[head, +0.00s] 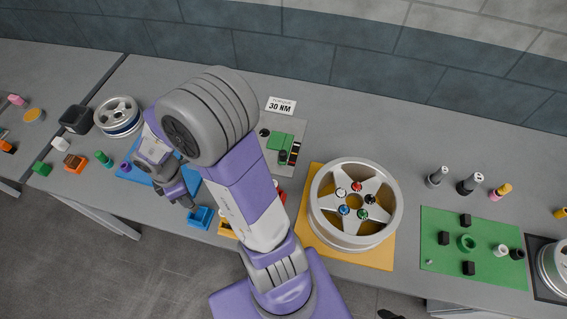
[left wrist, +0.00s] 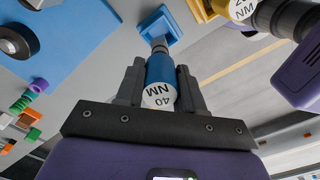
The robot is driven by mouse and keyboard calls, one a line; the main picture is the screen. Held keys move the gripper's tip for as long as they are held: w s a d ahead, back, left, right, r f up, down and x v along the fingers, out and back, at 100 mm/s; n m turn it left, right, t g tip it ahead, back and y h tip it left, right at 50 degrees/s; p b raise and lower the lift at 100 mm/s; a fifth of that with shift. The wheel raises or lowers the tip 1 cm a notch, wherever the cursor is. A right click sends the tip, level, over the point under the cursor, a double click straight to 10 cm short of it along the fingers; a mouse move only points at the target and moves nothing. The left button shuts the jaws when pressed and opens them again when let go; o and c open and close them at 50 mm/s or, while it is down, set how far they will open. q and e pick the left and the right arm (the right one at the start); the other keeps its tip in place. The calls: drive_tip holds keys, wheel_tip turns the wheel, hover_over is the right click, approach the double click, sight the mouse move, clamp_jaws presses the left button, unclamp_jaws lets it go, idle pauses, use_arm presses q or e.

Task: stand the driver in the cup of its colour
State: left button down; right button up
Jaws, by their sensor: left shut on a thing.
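My left gripper (head: 186,197) is shut on a blue driver (left wrist: 160,84) with "40 NM" on its white end; the driver is between the fingers in the left wrist view. Its shaft points at a square blue cup (left wrist: 158,28); I cannot tell whether the tip is inside. In the head view the blue cup (head: 200,217) stands at the table's front edge, just right of and below the gripper. A yellow driver (left wrist: 238,10) marked NM shows near the blue cup. The yellow cup (head: 227,230) is partly hidden by my arm. My right gripper cannot be made out.
A blue mat (head: 135,174) lies left of the gripper. A silver wheel (head: 355,205) sits on a yellow mat right of my arm. A green mat (head: 470,245) with small parts is farther right. Small coloured blocks and a wheel (head: 117,116) are at left.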

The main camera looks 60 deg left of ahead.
use_arm(q)
drive_tip(key=n, duration=0.3)
drive_tip(key=r+n+p, duration=0.1)
drive_tip(key=n, duration=0.1)
drive_tip(key=shift+n, duration=0.4)
drive_tip(key=n, duration=0.2)
drive_tip(key=n+p, duration=0.1)
drive_tip(key=n, duration=0.1)
drive_tip(key=shift+r, duration=0.35)
drive_tip(key=shift+n, duration=1.2)
wheel_tip(320, 180, down, 3)
drive_tip(key=b, duration=0.3)
drive_tip(key=shift+b, duration=0.4)
drive_tip(key=shift+r, duration=0.1)
drive_tip(key=shift+p, duration=0.35)
drive_tip(key=shift+p, duration=0.3)
